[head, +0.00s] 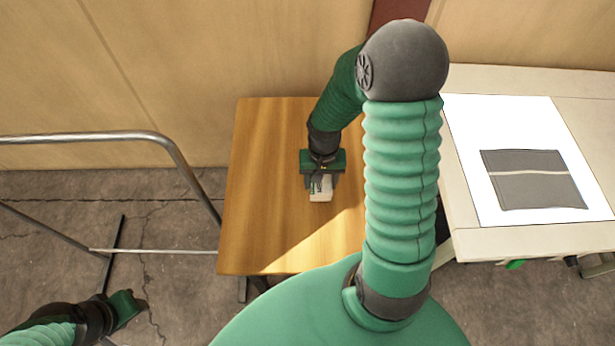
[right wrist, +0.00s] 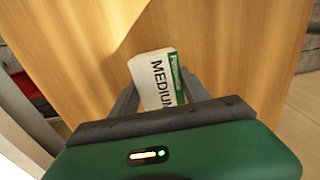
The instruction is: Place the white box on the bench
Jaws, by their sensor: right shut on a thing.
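The white box (head: 321,190) is in my right gripper (head: 321,180), over the middle of the wooden bench (head: 262,180). In the right wrist view the box (right wrist: 155,75) is white with a green edge and the word "MEDIUM". The fingers of my right gripper (right wrist: 158,95) sit on both sides of it. The wooden bench top (right wrist: 230,45) fills much of that view behind the box. I cannot tell whether the box touches the bench. My left gripper (head: 128,308) is at the lower left above the floor, away from the bench; its fingers do not show clearly.
A pale table (head: 520,240) at the right holds a white sheet (head: 510,125) with a grey pillow-like piece (head: 535,180). A metal rail frame (head: 90,137) stands at the left. The bench top around the box is clear. A wooden wall (head: 200,60) is behind.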

